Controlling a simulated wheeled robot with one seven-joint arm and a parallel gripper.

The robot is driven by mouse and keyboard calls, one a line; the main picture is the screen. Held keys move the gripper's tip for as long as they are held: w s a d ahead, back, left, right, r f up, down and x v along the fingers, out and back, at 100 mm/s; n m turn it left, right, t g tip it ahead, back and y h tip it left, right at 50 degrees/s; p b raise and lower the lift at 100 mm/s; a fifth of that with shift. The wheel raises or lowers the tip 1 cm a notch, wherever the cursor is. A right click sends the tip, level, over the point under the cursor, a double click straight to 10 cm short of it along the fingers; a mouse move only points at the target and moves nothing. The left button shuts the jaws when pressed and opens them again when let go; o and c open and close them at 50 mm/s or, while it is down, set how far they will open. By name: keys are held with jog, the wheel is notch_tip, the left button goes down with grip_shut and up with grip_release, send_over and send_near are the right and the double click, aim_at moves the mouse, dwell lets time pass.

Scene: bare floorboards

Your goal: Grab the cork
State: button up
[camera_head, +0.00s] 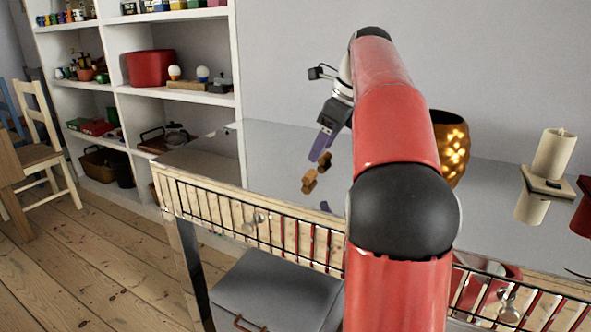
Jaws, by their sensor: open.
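Two small brown pieces show on the shiny top of the cabinet: one (325,158) right by my fingertips, and one (309,175) a little nearer and to the left. Their mirror images blend in below them. They are too small to tell which is the cork. My gripper (320,147), with purple fingers, is open and points down just above and left of the farther piece. The space between the fingers is hard to see, and I cannot tell whether they touch it.
A gold dimpled vase (452,140) stands behind my red arm. A cream candle (553,155) on a holder and a red object (583,212) are at the right. White shelves (110,50) stand at the left. The near-left cabinet top (215,160) is clear.

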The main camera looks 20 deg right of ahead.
aim_at(312, 174)
jog(key=x, duration=0.2)
jog(key=b+x, duration=0.1)
jog(key=x, duration=0.1)
jog(key=b+x, duration=0.1)
jog(key=x, duration=0.2)
jog(key=shift+s+d+f, duration=0.15)
jog(key=shift+s+d, duration=0.05)
jog(key=shift+d, duration=0.05)
jog(key=shift+c, duration=0.4)
jog(key=c, duration=1)
